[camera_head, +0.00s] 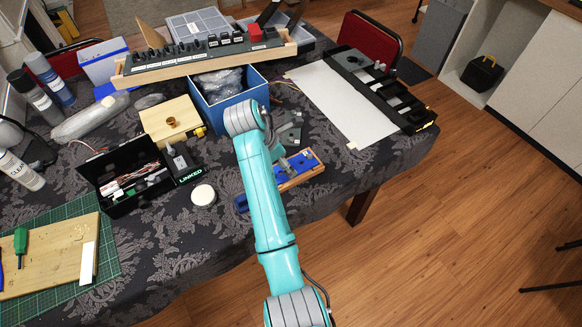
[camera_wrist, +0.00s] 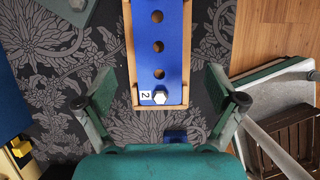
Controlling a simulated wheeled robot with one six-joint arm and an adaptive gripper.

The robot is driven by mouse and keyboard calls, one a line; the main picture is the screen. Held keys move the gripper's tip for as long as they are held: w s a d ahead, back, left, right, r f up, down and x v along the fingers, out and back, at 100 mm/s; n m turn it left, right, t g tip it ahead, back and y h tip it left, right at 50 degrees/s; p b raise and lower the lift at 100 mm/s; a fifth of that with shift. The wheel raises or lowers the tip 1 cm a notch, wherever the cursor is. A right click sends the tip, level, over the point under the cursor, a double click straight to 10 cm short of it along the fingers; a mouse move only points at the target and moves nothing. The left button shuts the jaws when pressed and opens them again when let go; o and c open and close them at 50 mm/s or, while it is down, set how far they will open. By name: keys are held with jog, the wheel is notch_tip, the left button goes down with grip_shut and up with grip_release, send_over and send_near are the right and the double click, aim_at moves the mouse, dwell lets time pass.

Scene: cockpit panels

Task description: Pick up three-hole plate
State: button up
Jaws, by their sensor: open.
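The three-hole plate (camera_wrist: 172,58) is a blue strip with three dark holes in a line, lying in a light wooden frame (camera_wrist: 132,60). A white hexagonal piece and a label "2" are at its near end. In the head view the plate (camera_head: 303,162) lies on the table beside my arm, partly hidden. My gripper (camera_wrist: 160,80) is open and empty above the near end of the plate, with one finger on each side of the frame. In the wrist view the fingers look apart from the frame. The far end of the plate is cut off.
A small blue piece (camera_head: 241,203) lies near the table's front edge. A blue box (camera_head: 232,112) stands behind my arm, and a black open box (camera_head: 122,172) stands to the left. A white panel (camera_head: 340,105) lies to the right. Patterned cloth around the frame is mostly clear.

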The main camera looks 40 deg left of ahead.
jog(key=x, duration=0.4)
jog(key=shift+w+f, duration=0.3)
jog(key=shift+w, duration=0.05)
jog(key=c, duration=1.3)
